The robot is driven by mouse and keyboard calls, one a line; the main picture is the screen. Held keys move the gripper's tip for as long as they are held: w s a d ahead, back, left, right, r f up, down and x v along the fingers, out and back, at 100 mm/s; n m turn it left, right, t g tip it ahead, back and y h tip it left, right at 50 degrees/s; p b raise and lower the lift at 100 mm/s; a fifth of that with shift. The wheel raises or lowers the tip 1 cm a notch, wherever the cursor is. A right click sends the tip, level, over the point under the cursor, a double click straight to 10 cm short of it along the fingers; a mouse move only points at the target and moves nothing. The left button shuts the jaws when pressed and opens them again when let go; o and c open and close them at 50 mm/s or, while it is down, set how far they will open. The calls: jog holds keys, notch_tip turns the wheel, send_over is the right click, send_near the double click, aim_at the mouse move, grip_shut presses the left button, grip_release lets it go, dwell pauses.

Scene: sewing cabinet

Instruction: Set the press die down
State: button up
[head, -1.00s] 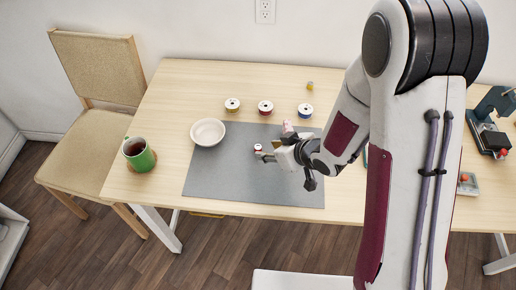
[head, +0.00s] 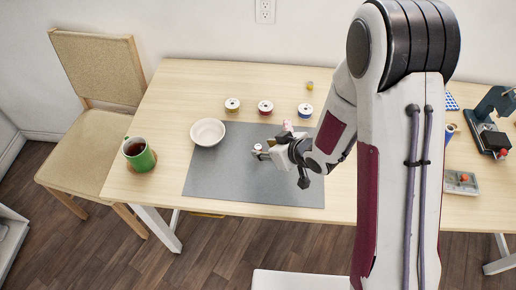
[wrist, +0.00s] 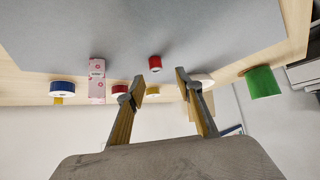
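The press die appears to be the small red cylinder (wrist: 155,63) on the grey mat. In the head view it is a tiny red-and-white piece (head: 257,147) at the tips of my gripper (head: 265,153). In the wrist view, my gripper (wrist: 158,84) has its two fingers spread. The die shows in the gap between the fingertips, with clear space on both sides, and neither finger appears to touch it. The die seems upright on the mat (head: 230,182). Its contact with the mat is too small to tell in the head view.
A pink patterned box (wrist: 96,82) stands close beside my gripper. A white bowl (head: 208,132) and a green mug (head: 139,154) are to the left. Yellow, red (head: 265,107) and blue spools line the back. A press (head: 490,128) stands far right. The mat's front is clear.

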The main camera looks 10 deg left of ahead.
aim_at(258, 148)
jog(key=shift+f, duration=0.1)
dwell(0.3)
jog(key=shift+d+x, duration=0.15)
jog(key=shift+x, duration=0.6)
jog(key=shift+d+x, duration=0.2)
jog(key=shift+x, duration=1.8)
grip_shut()
